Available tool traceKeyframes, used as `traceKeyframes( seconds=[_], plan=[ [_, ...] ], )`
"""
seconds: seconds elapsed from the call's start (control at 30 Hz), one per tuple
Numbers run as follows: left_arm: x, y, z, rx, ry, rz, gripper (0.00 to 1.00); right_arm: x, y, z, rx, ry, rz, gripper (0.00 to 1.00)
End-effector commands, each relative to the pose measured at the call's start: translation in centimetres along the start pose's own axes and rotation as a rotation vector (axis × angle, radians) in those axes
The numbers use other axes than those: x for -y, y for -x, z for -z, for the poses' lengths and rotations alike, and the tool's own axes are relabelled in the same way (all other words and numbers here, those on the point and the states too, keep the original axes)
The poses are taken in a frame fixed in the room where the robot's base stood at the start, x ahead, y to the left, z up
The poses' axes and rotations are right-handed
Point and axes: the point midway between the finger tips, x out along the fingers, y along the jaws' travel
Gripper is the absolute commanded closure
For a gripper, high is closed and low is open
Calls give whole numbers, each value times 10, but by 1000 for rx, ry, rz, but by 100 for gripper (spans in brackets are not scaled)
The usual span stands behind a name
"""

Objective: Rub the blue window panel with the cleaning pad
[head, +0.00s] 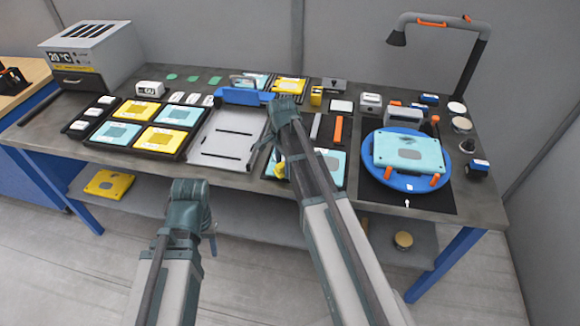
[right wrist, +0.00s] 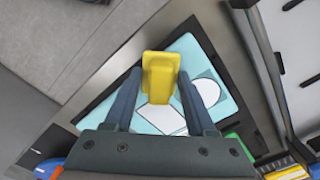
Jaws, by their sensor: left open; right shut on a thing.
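My right gripper (right wrist: 158,90) is shut on a yellow block (right wrist: 160,75), perhaps the cleaning pad. In the head view the yellow block (head: 279,171) is partly hidden by my right arm. It is over or near a light blue panel (head: 333,160) on a dark mat at the table's front; that panel also shows in the right wrist view (right wrist: 190,55), with a white rectangle and a white circle. I cannot tell whether the block touches it. Another light blue panel (head: 408,152) with a dark smudge lies on a blue round turntable (head: 385,179). My left gripper (head: 212,238) is open, low before the table, mostly hidden.
A grey tray (head: 222,142) with a blue bar (head: 243,97) lies left of my right arm. A dark tray (head: 133,128) holds yellow and blue panels. A lamp (head: 468,75) stands at the back right. Orange clamps (head: 437,180) sit on the turntable.

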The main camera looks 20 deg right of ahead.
Motion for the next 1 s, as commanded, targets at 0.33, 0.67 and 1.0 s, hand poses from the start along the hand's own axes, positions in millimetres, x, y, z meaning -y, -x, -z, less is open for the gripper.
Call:
traceKeyframes(
  seconds=[0.33,0.67,1.0],
  plan=[
    [0,1,0,0,0,0,50,5,1,-5,-1,-2,-1,89],
    [2,19,-1,0,0,0,50,5,20,-5,-1,-2,-1,89],
    [5,52,-3,0,0,0,50,5,53,-5,-1,-2,-1,89]
  ],
)
